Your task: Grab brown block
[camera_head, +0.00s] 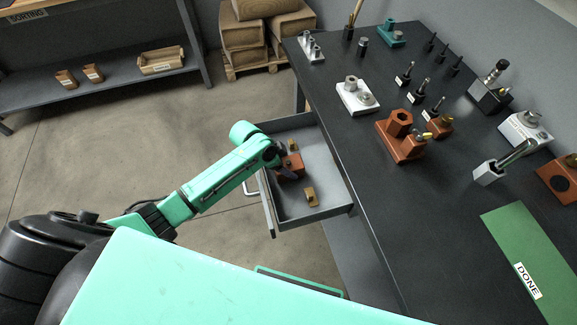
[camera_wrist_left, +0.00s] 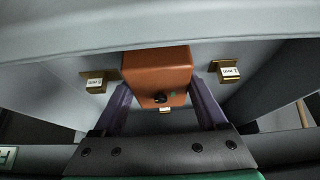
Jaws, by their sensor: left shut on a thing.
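The brown block (camera_head: 291,166) is an orange-brown box in the open grey drawer (camera_head: 324,199). My left gripper (camera_head: 282,163) reaches into the drawer from the left and is shut on the block. Whether the block touches the drawer floor I cannot tell. My right gripper is in neither view.
Small brass labelled pieces (camera_head: 311,196) lie in the drawer, on both sides of the block in the left wrist view (camera_wrist_left: 97,81). The dark workbench (camera_head: 340,130) stands right of the drawer, with several fixtures and a green DONE mat (camera_head: 525,250). Open floor lies to the left.

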